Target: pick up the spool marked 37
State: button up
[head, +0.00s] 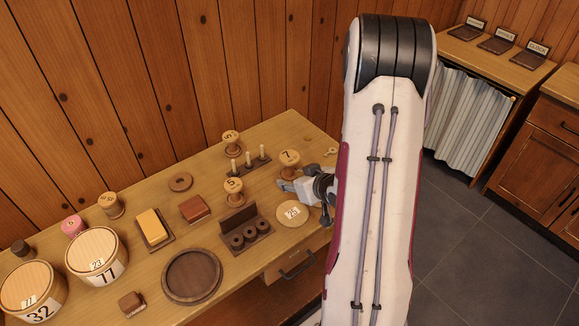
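A turned wooden spool (289,158) stands near the right end of the wooden table; I read a 7 on its top face, and cannot tell whether another digit is beside it. My gripper (287,182) is right at this spool, reaching in low from the right. Its fingertips are small and partly merge with the spool's lower part, so I cannot tell whether they are open or closed on it. Other wooden spools show a 5 on the middle one (233,186) and an unclear mark on the back one (230,138). One (110,205) at left has an unreadable mark.
A pegged rack (262,161) stands just left of the gripper, and a dark holder with rings (246,232) in front. A round disc tagged 26 (292,219) lies close below the gripper. A dark round tray (191,275) and numbered drums (98,262) are further left.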

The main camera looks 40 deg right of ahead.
aim_at(292, 168)
jog(key=shift+s+d+t, duration=0.25)
jog(key=shift+d+t, duration=0.6)
jog(key=shift+t, duration=0.05)
jog(key=shift+s+d+r+t+h, duration=0.3)
jog(key=shift+d+r+t, duration=0.1)
jog(key=shift+d+t, duration=0.2)
jog(key=shift+w, duration=0.1)
jog(key=shift+x, duration=1.25)
jog(key=shift+w, duration=0.1)
jog(key=shift+x, duration=2.55)
